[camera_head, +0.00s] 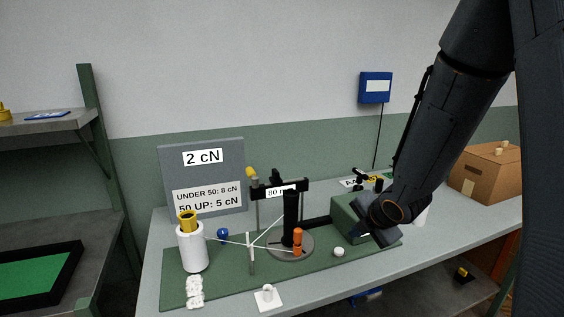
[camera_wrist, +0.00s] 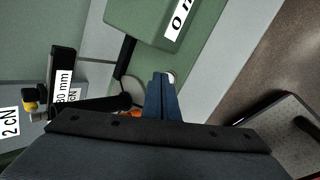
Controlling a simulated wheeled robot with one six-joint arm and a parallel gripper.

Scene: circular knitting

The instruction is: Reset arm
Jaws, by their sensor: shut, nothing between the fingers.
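My arm comes down from the upper right in the head view. My gripper (camera_head: 384,238) is over the right part of the bench, in front of the green box (camera_head: 350,216). Its blue fingers (camera_wrist: 163,78) are together in the wrist view, pointing toward the bench, with nothing between them. A small white round piece (camera_head: 338,252) lies on the green mat (camera_head: 215,290) to the left of the gripper. In the wrist view a pale piece partly shows just beyond the fingertips; I cannot tell whether it is the same one.
A white yarn cone (camera_head: 192,248) with a yellow top stands at the mat's left. Thread runs to a black post (camera_head: 290,218) beside an orange piece (camera_head: 298,240). A grey sign (camera_head: 203,170) stands behind. A cardboard box (camera_head: 485,175) sits at the far right.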

